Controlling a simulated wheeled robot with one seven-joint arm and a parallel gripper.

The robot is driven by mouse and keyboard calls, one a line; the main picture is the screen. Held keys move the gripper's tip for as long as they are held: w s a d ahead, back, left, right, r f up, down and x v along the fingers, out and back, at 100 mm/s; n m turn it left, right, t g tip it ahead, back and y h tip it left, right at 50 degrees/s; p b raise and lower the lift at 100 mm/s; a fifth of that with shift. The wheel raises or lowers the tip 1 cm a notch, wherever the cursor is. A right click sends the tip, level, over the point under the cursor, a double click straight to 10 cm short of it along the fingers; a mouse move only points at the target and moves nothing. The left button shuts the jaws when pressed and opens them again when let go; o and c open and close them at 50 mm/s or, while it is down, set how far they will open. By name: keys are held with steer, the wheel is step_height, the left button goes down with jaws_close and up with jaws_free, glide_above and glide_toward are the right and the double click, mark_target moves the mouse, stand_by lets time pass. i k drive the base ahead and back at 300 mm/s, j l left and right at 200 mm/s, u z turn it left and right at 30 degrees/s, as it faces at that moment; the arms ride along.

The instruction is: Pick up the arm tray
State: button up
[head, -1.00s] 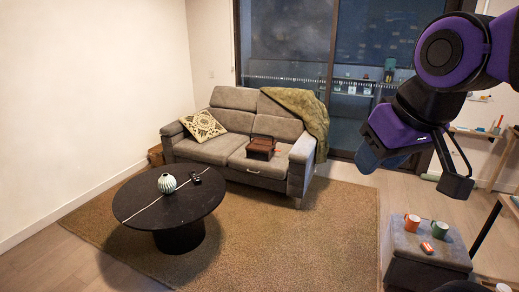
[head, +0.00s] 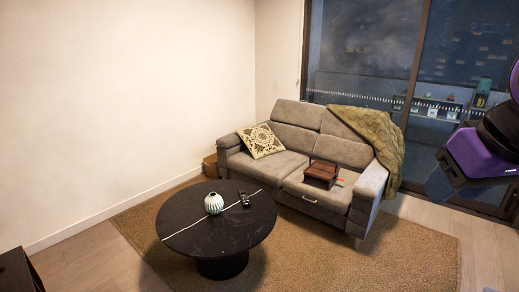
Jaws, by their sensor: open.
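The arm tray appears to be the dark brown wooden piece (head: 321,174) on the sofa seat, towards the sofa's right arm. It looks box-like, and a small reddish item shows just to its right. My gripper (head: 474,194) is at the right edge of the head view, partly cut off by the frame. It is open, with nothing seen between its fingers. It is well apart from the tray, up in the air to the right of the sofa.
The grey sofa (head: 292,187) carries a patterned cushion (head: 261,141) and a green blanket (head: 372,130). A round black table (head: 190,212) with a striped vase (head: 213,203) stands in front. Brown rug (head: 310,255) lies open at front right. A dark piece (head: 18,272) is at lower left.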

mark_target(327, 172)
steer(key=i+l, duration=0.35)
steer(key=i, duration=0.3)
steer(key=i+l+u, duration=0.1)
steer(key=i+l, duration=0.25)
steer(key=i, duration=0.25)
steer(key=i+l, duration=0.4)
steer(key=i, duration=0.2)
steer(key=i+l+u, duration=0.1)
steer(key=i+l, duration=0.3)
steer(key=i, duration=0.25)
steer(key=i+l+u, duration=0.1)
steer(key=i+l, duration=0.3)
steer(key=i, duration=0.2)
